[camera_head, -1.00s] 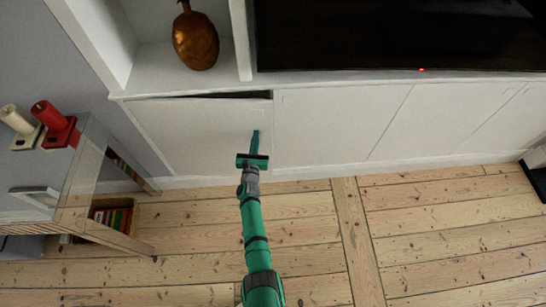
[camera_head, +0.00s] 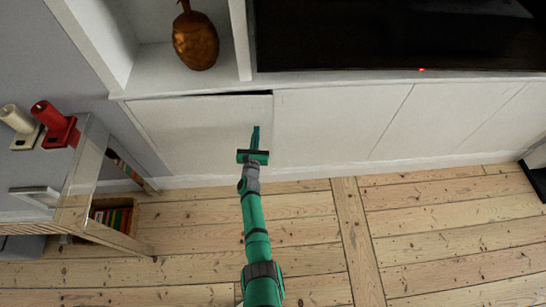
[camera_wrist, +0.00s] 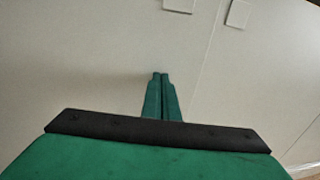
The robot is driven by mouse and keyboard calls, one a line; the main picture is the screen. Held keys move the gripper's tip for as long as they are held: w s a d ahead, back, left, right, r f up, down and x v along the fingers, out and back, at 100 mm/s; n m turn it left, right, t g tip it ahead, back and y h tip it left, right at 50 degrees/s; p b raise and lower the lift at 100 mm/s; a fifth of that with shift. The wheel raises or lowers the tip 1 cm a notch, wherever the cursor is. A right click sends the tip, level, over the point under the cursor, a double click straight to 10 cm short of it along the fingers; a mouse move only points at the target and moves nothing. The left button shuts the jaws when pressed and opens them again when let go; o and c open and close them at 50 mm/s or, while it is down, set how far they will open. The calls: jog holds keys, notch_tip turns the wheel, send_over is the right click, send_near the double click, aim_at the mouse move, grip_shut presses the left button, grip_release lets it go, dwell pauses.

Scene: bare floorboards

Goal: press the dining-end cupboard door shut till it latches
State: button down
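The dining-end cupboard door (camera_head: 195,135) is the white leftmost panel of the low unit in the head view. A thin dark gap shows along its top edge, so it stands slightly ajar. My gripper (camera_head: 255,130) is at the door's right part, its fingertips at or very near the face; contact cannot be told for certain. In the wrist view my gripper (camera_wrist: 160,75) has both fingers together with nothing between them, in front of the pale door face (camera_wrist: 80,60). A seam between panels runs just right of the fingers.
More white panels (camera_head: 335,120) continue to the right. A brown vase (camera_head: 195,40) stands in the niche above, with a dark television (camera_head: 380,35) beside it. A side table (camera_head: 85,180) with red (camera_head: 55,120) and cream objects stands left. The floorboards (camera_head: 200,240) in front are clear.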

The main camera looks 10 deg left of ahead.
jog(key=shift+w+a+r, duration=0.1)
jog(key=shift+w+a, duration=0.05)
jog(key=shift+w, duration=1.85)
jog(key=s+d, duration=0.1)
jog(key=s, duration=1.2)
jog(key=shift+d, duration=0.2)
dwell(0.9)
